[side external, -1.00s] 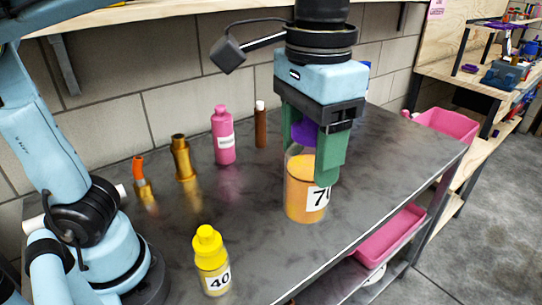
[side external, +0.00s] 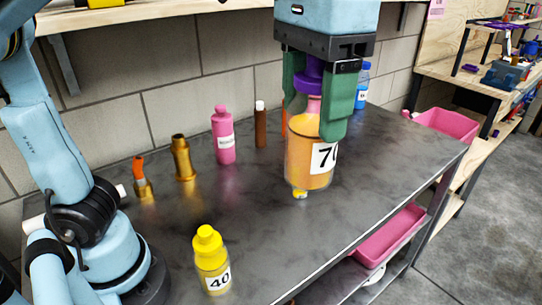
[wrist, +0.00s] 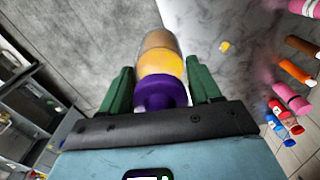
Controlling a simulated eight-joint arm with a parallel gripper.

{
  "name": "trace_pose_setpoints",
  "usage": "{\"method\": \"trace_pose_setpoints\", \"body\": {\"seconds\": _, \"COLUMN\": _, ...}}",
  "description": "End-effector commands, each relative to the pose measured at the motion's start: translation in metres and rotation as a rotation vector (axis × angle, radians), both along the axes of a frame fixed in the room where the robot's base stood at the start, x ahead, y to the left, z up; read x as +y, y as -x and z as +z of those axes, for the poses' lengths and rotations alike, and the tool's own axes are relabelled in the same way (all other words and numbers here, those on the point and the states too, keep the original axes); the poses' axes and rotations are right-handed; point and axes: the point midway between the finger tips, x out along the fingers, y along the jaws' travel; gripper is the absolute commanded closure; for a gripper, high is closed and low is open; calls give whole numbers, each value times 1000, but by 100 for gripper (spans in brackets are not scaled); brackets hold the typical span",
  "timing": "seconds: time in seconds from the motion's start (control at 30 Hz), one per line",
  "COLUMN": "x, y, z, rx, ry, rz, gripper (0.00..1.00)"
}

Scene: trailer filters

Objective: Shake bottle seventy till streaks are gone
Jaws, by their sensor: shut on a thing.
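Bottle seventy (side external: 305,160) is a clear bottle of orange contents with a purple cap and a white label, of which "7" and part of a second digit show. It hangs upright just above the metal table. My gripper (side external: 314,110) is shut on it near the cap, one green finger on each side. In the wrist view the purple cap (wrist: 160,92) lies between the green fingers of my gripper (wrist: 163,80). I cannot tell whether the contents have streaks.
The metal table (side external: 380,170) carries a yellow bottle marked 40 (side external: 211,262), a pink bottle (side external: 223,136), a brown tube (side external: 260,128), brass pieces (side external: 183,160) and a blue bottle (side external: 362,88) behind. A small yellow piece (side external: 300,194) shows below the held bottle. Free table lies right.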

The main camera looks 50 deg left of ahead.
Motion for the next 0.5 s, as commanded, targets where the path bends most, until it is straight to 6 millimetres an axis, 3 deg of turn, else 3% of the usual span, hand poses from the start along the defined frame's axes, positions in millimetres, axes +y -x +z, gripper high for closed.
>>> {"method": "trace_pose_setpoints", "body": {"seconds": 0.07, "x": 0, "y": 0, "z": 4, "rx": 0, "ry": 0, "rz": 0, "gripper": 84}}
{"method": "trace_pose_setpoints", "body": {"seconds": 0.2, "x": 1, "y": 1, "z": -43, "rx": 0, "ry": 0, "rz": 0, "gripper": 84}}
{"method": "trace_pose_setpoints", "body": {"seconds": 0.3, "x": 0, "y": 0, "z": -58, "rx": 0, "ry": 0, "rz": 0, "gripper": 84}}
{"method": "trace_pose_setpoints", "body": {"seconds": 0.37, "x": 0, "y": 0, "z": -46, "rx": 0, "ry": 0, "rz": 0, "gripper": 84}}
{"method": "trace_pose_setpoints", "body": {"seconds": 0.5, "x": 0, "y": 0, "z": 1, "rx": 0, "ry": 0, "rz": 0, "gripper": 84}}
